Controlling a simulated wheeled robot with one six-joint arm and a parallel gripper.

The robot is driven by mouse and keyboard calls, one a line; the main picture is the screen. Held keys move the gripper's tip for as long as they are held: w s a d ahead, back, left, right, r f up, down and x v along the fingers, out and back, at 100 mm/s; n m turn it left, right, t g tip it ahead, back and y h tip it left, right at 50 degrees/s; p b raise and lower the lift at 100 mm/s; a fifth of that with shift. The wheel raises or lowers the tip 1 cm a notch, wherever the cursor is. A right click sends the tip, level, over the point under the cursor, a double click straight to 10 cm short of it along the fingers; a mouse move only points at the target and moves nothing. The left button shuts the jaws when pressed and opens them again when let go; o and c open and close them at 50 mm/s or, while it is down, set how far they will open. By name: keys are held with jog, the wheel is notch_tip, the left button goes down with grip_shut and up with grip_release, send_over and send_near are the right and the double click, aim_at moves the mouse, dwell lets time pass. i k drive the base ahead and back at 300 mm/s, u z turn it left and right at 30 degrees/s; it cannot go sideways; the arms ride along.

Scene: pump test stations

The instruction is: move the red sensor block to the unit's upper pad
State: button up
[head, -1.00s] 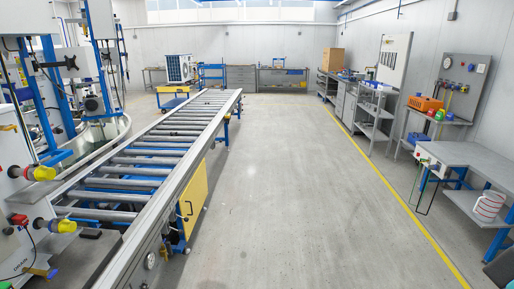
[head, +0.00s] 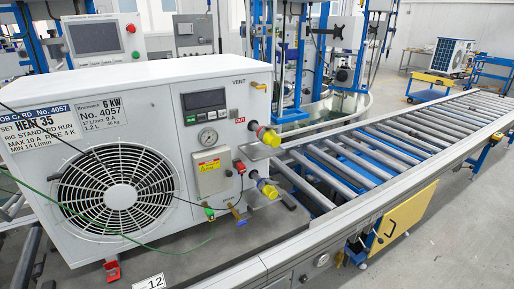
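In the head view, a small dark red block (head: 239,167) with a thin black cable sits on the right part of the front of the white unit (head: 150,90). It is just above and left of the lower yellow-capped fitting (head: 267,188). The upper yellow-capped fitting (head: 268,137) is higher on the same side, with a small red "OUT" label (head: 240,121) near it. I cannot make out clearly which surface is the upper pad. A green block (head: 209,213) sits low on the unit's front, with a green cable near it. My gripper is not in view.
The unit stands on a roller conveyor (head: 370,160) running to the back right. A control screen (head: 95,37) stands behind. Clear floor (head: 450,230) lies right of the conveyor.

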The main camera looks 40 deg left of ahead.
aim_at(239, 165)
jog(key=u, duration=0.9)
jog(key=i, duration=0.95)
jog(key=u, duration=0.75)
